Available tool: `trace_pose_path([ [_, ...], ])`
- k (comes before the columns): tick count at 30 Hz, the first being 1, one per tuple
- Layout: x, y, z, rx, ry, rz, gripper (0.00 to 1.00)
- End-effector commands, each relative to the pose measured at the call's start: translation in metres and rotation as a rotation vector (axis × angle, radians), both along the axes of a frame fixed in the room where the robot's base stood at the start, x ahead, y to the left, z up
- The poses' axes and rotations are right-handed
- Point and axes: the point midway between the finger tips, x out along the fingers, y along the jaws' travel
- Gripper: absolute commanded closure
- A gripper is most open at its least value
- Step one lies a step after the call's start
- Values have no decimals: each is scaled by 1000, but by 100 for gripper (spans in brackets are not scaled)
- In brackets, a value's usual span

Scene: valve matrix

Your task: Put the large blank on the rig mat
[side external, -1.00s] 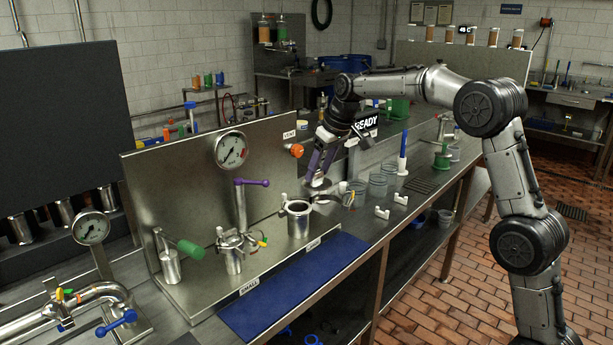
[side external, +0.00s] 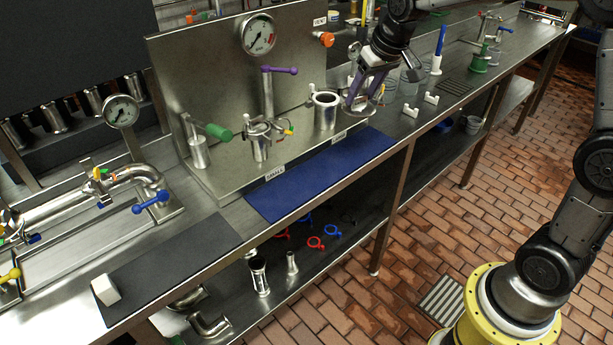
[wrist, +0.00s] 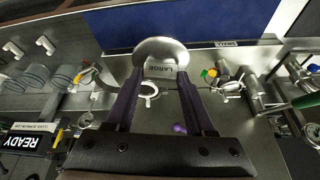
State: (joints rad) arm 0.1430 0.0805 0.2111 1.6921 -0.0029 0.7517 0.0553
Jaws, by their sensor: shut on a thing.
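My gripper (side external: 364,98) is shut on the large blank (side external: 361,108), a round shiny metal disc. It is just right of the open metal cup (side external: 325,110), beyond the far right end of the blue mat (side external: 320,174). In the wrist view the blank (wrist: 160,48) sits between the purple fingertips (wrist: 159,74), partly over the blue mat's edge (wrist: 200,22). The blue mat is bare and lies along the bench front below the rig panel. I cannot tell the exact height of the blank.
White hooked holders (side external: 410,110) and clear jars (side external: 412,82) stand right of my gripper. The rig panel (side external: 210,70) with its gauge (side external: 257,35) rises behind. A clamped fitting (side external: 260,142) stands left of the cup. A dark grey mat (side external: 175,262) bears a white block (side external: 105,289).

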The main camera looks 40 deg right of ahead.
Motion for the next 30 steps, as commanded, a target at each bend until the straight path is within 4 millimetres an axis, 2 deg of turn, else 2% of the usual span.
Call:
trace_pose_path([
  [1, -13, 16, -9, 0, 3, 12, 100],
  [3, -29, 35, -22, -3, 4, 28, 100],
  [9, -73, 77, -48, -13, 19, 113, 100],
  [12, -86, 90, -52, -18, 25, 156, 100],
  [15, -90, 99, -50, -19, 17, 183, 100],
  [20, -73, 105, -56, -18, 15, 194, 100],
  [30, 2, 111, -89, -18, 15, 193, 100],
])
